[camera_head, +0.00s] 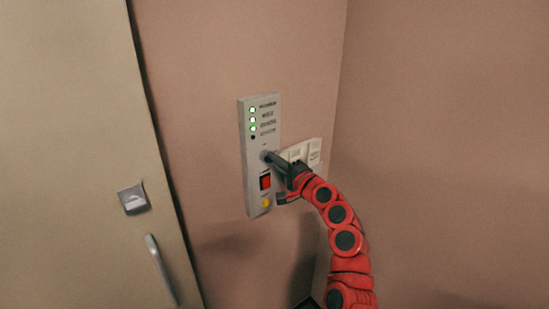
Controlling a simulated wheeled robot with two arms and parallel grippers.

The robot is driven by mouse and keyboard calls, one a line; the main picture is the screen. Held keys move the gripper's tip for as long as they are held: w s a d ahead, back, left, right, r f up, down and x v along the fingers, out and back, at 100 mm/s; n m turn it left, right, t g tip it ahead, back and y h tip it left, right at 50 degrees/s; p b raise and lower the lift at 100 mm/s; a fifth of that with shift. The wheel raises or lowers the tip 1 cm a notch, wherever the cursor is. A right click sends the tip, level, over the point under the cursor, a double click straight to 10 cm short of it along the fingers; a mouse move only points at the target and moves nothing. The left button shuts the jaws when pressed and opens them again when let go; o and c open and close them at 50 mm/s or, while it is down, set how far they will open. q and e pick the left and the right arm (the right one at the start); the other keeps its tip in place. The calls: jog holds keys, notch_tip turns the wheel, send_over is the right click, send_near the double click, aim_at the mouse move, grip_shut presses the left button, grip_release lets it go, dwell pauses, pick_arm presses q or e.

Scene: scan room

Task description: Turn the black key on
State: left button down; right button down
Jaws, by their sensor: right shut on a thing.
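A grey control panel (257,188) is fixed on the pinkish wall in the middle of the view. It has a column of small indicator lights at the top, several of them green, then a key switch, a red switch (265,181) and a yellow button (266,202). My right gripper (272,160) reaches in from the lower right and is shut at the key switch below the lights. The black key is there between the fingers, mostly hidden, and its turn angle cannot be told. My left gripper is not in view.
A beige door (70,120) with a handle (160,268) and a small square plate (133,198) stands at the left. A white wall plate (305,152) sits just right of the panel, partly behind my gripper. A wall corner is to the right.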

jog(key=shift+f, duration=0.1)
dwell(0.4)
jog(key=c, duration=1)
grip_release()
jog(key=shift+o, duration=0.2)
jog(key=b+v, duration=0.5)
jog(key=v, duration=1.2)
jog(key=shift+s+d, duration=0.15)
